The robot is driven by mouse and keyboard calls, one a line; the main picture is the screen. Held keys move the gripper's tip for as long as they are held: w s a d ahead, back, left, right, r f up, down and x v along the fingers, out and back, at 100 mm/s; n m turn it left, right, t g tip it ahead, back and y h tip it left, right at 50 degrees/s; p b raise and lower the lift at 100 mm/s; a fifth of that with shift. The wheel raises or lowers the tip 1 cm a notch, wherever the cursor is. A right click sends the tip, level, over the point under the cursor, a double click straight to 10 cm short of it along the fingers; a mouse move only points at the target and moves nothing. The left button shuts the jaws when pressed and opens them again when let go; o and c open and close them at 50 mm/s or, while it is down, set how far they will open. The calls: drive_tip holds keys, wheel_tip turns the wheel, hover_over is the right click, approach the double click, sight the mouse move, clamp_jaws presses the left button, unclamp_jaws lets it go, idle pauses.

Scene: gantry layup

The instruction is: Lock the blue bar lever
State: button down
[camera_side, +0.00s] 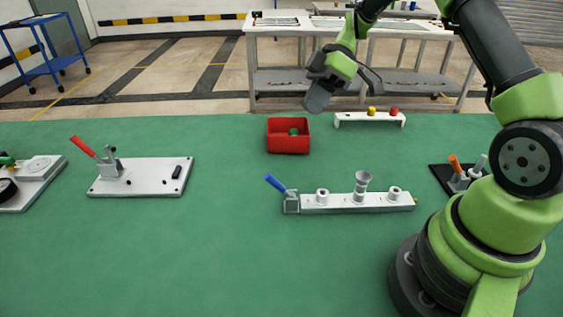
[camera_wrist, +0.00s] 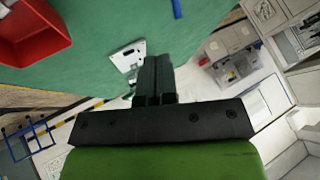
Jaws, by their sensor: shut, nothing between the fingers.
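The blue lever (camera_side: 274,183) sits at the left end of a pale metal bar (camera_side: 342,207) on the green table. It slants up to the left from a small clamp block (camera_side: 291,203). The bar carries two white spools (camera_side: 322,197) and a taller grey funnel-shaped part (camera_side: 361,186). My gripper (camera_side: 316,98) is in the air above and behind the bar, near the red bin, well apart from the lever. In the wrist view its dark fingers (camera_wrist: 154,78) are together with nothing between them. The lever is not clearly identifiable in the wrist view.
A red bin (camera_side: 288,143) with a green item stands behind the bar. A white stand (camera_side: 351,116) holds a yellow and a red piece. A white plate (camera_side: 136,187) with a red lever (camera_side: 84,147) lies left; an orange-handled clamp (camera_side: 456,165) is right. The front table is clear.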

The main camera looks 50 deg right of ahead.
drive_tip(key=shift+a, duration=0.1)
approach(275, 183)
wheel_tip(275, 183, down, 3)
drive_tip(key=w, duration=0.3)
drive_tip(key=shift+s+a+f, duration=0.25)
drive_tip(key=shift+a+f, duration=0.1)
drive_tip(key=shift+a, duration=0.25)
drive_tip(key=shift+s+a+f, duration=0.2)
drive_tip(key=shift+a+f, duration=0.2)
drive_tip(key=shift+a, duration=0.2)
drive_tip(key=shift+s+a+f, duration=0.25)
drive_tip(key=shift+a+f, duration=0.1)
drive_tip(key=shift+a, duration=0.3)
